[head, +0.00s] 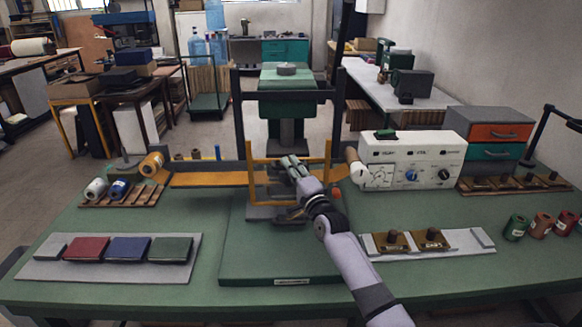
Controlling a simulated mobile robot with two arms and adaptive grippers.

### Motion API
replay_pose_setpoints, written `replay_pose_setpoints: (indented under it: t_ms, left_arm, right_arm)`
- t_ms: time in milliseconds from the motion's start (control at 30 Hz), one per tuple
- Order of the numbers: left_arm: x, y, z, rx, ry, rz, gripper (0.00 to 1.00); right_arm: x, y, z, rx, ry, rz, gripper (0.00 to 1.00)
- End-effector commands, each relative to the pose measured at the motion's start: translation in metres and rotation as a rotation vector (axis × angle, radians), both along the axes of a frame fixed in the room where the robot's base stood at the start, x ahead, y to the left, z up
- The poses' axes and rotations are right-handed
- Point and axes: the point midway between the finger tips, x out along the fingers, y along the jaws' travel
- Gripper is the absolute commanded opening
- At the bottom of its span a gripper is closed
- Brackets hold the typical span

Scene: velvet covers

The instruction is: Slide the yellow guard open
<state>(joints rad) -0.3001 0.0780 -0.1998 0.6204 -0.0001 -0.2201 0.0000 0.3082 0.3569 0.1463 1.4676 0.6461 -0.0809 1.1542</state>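The yellow guard (251,170) is an upright yellow frame at the front of the press (286,103), above the green base in the middle of the table. Its two posts and part of its crossbar show. My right gripper (291,166) is in front of the middle of the guard, and its arm comes in from the lower right. The gripper hides the middle of the guard. I cannot tell whether its fingers touch the guard or are closed on it. My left gripper is not in view.
A yellow strip (212,180) runs left from the guard to a gold roll (152,163). A white control box (411,160) stands close on the right. Coloured blocks lie on a grey tray (110,273) at front left. A grey plate (470,246) with brass pieces lies at front right.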

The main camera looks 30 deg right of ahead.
Motion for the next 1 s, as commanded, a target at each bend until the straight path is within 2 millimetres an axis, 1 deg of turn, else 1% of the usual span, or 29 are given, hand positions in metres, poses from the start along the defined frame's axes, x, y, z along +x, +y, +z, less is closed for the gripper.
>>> replay_pose_setpoints:
  t_ms: [267, 600, 1000]
  left_arm:
    - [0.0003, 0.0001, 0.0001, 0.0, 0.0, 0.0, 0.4]
    - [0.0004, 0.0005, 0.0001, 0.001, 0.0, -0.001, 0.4]
    - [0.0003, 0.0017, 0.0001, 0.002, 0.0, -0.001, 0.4]
  right_arm:
    - [0.0019, -0.0001, 0.0003, 0.0, 0.0, 0.0, 0.2]
    - [0.0016, -0.0002, 0.0001, 0.0, 0.0, 0.0, 0.0]
    - [0.0015, 0.0, -0.0005, -0.001, 0.001, 0.001, 0.0]
